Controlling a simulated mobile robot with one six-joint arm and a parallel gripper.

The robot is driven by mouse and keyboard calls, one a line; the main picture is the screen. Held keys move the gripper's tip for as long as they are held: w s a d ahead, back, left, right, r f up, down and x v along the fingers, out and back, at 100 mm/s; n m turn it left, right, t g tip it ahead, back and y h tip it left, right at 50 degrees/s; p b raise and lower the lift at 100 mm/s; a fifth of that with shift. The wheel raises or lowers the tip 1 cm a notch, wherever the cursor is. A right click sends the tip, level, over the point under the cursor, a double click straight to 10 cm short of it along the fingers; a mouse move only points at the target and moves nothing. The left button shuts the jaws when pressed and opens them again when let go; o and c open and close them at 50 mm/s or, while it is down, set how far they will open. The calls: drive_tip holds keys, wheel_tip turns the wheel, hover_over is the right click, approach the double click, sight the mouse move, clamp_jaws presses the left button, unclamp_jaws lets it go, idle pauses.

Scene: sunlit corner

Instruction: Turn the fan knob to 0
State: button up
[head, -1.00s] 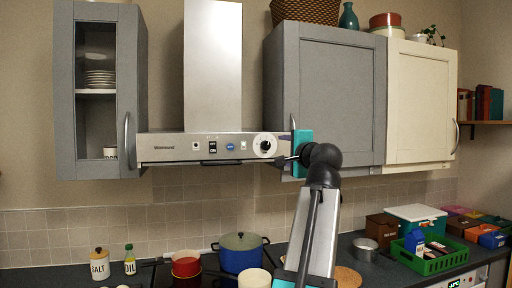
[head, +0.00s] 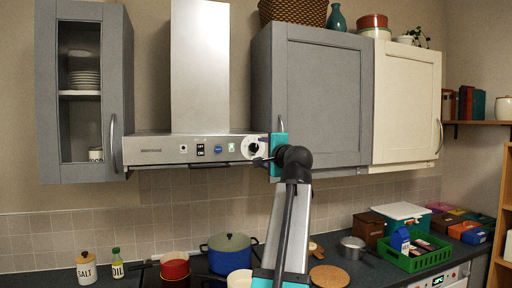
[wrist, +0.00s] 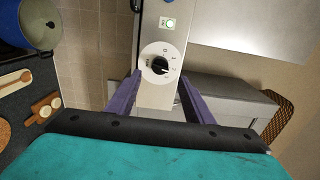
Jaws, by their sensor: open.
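The fan knob (head: 251,147) is a black round knob on a white dial at the right end of the range hood's front panel (head: 150,151). In the wrist view the knob (wrist: 159,65) lies between and just beyond the two purple fingers, with small numbers around it. I cannot tell surely which number it points to. My gripper (wrist: 159,78) is open, its fingers either side of the panel, with nothing between them but the panel end and knob. In the head view my gripper (head: 262,160) is small, close by the knob, and partly hidden by the wrist.
A grey cupboard (head: 325,95) is immediately right of the hood, close to my wrist. A glass-fronted cupboard (head: 82,95) hangs at left. Below, the counter holds a blue pot (head: 229,254), a red pot (head: 174,266) and a green crate (head: 415,255). The wall between is clear.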

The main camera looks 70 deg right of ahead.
sight(256, 149)
drive_tip(key=p+x, duration=0.2)
drive_tip(key=x, duration=0.5)
drive_tip(key=shift+w+d, duration=0.2)
drive_tip(key=c, duration=0.9)
drive_tip(key=shift+d, duration=0.25)
drive_tip(key=shift+c, duration=0.6)
drive_tip(key=shift+a, duration=0.25)
drive_tip(key=shift+f, duration=0.1)
